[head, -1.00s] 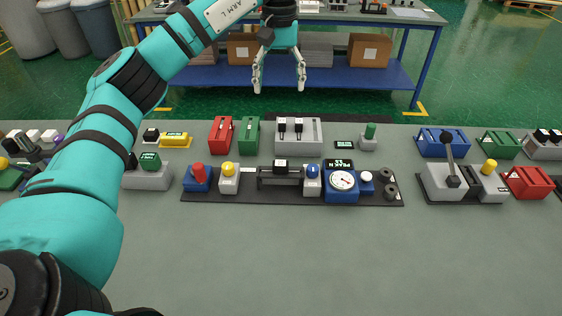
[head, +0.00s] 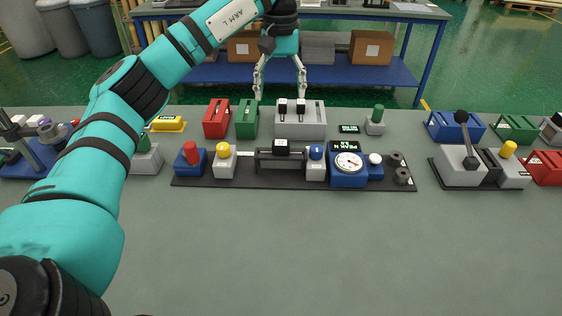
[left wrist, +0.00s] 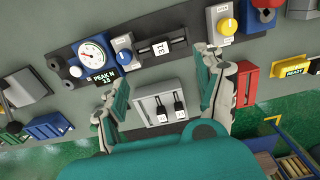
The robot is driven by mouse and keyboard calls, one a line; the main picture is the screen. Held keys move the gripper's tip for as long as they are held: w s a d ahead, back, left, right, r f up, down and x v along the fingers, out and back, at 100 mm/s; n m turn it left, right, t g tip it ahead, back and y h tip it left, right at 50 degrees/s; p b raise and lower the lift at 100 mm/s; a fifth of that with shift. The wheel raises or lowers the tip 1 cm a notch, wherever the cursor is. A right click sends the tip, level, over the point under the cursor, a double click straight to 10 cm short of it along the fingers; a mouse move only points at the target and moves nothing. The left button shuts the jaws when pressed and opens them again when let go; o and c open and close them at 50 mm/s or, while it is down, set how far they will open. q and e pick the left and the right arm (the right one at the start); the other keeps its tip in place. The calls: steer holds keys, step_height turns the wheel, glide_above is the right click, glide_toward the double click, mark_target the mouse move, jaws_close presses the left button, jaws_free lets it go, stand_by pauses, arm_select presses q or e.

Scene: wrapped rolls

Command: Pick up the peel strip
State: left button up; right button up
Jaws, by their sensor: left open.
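No strip stands out clearly as the peel strip in either view. A dark board (head: 330,186) on the table carries a blue gauge unit (head: 348,180) with a "PEAK N" display, and a dark rail frame (head: 265,167) with a black-and-white block. In the left wrist view the gauge unit (left wrist: 102,58) and the frame (left wrist: 147,53) are upper left and centre. My left gripper (head: 280,95) is open and empty, fingers down, above the table's far edge, behind the grey two-lever block (head: 300,128). The fingers (left wrist: 165,88) flank that block in the wrist view. My right gripper is not seen.
Red (head: 216,120) and green (head: 247,120) blocks stand left of the two-lever block. A grey lever unit (head: 458,165) stands right. The table's front (head: 300,250) is clear. A blue shelf bench (head: 385,72) with boxes stands behind.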

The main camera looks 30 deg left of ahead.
arm_select(q)
steer(key=p, duration=0.1)
glide_toward(281, 145)
step_height(281, 145, down, 5)
steer(key=shift+f, duration=0.1)
steer(key=shift+w+a+f+p, duration=0.1)
steer(key=shift+f+p, duration=0.8)
steer(key=shift+f, duration=1.8)
steer(key=shift+c, duration=0.2)
steer(key=c, duration=1.1)
steer(key=shift+c, duration=0.6)
steer(key=shift+r, duration=0.1)
